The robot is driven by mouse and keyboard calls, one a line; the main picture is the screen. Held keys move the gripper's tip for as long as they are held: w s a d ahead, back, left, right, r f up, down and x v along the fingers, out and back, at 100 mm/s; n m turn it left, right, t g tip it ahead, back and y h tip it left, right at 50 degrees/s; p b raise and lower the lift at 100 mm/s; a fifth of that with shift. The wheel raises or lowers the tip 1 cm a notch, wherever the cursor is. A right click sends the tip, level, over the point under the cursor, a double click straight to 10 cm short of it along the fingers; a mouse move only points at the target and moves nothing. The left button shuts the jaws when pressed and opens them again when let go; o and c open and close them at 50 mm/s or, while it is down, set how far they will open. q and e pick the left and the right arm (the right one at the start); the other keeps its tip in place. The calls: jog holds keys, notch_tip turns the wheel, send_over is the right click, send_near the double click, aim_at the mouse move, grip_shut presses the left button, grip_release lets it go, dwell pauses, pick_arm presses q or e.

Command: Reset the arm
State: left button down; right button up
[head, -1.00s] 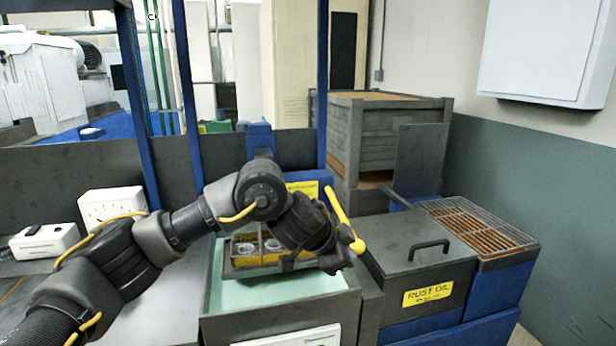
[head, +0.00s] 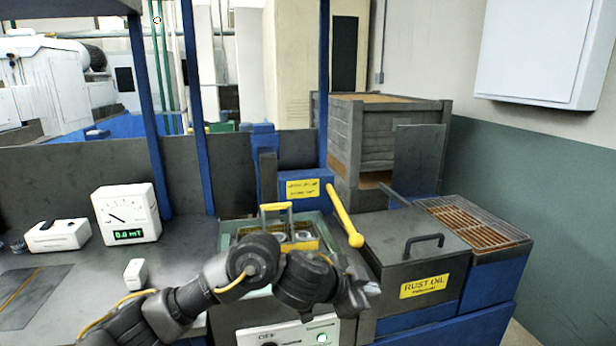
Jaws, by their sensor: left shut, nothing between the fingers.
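My left arm comes in from the lower left and reaches across the front of the green-lined tank (head: 228,228). My left gripper (head: 370,288) is at the arm's right end, shut and empty, in front of the rust oil box (head: 420,253). A yellow-handled basket (head: 276,208) with shiny rings sits in the tank behind the arm, apart from the gripper. The arm hides the tank's front part. My right gripper is not in view.
A yellow lever (head: 345,215) sticks out near the tank's right side. A wire rack (head: 475,222) lies at the right. A white meter (head: 127,214) and a small white block (head: 135,273) stand on the left bench. Blue posts rise behind.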

pick_arm(q)
jog(key=s+a+f+n+t+y, duration=0.2)
jog(key=s+a+f+n, duration=0.35)
jog(key=a+f, duration=0.35)
jog(key=s+a+f+n+t+y, duration=0.1)
jog(key=s+a+f+n+y, duration=0.2)
jog(key=s+a+f+n, duration=0.5)
jog(key=s+a+f+n+g+y, duration=0.1)
jog(key=s+a+f+g+y, duration=0.15)
jog(key=s+a+f, duration=0.55)
jog(key=s+a+f+n+g+y, duration=0.1)
jog(key=s+a+f+g+y, duration=0.2)
jog(key=s+a, duration=0.85)
notch_tip(320, 180, down, 25)
jog(key=g, duration=0.1)
jog(key=s+a+f, duration=0.2)
jog(key=s+f, duration=0.6)
jog(key=s+a+f+m+g, duration=0.1)
jog(key=s+a+f, duration=0.1)
jog(key=s+f, duration=0.6)
jog(key=shift+s+a+f+p, duration=0.4)
jog(key=shift+s, duration=0.05)
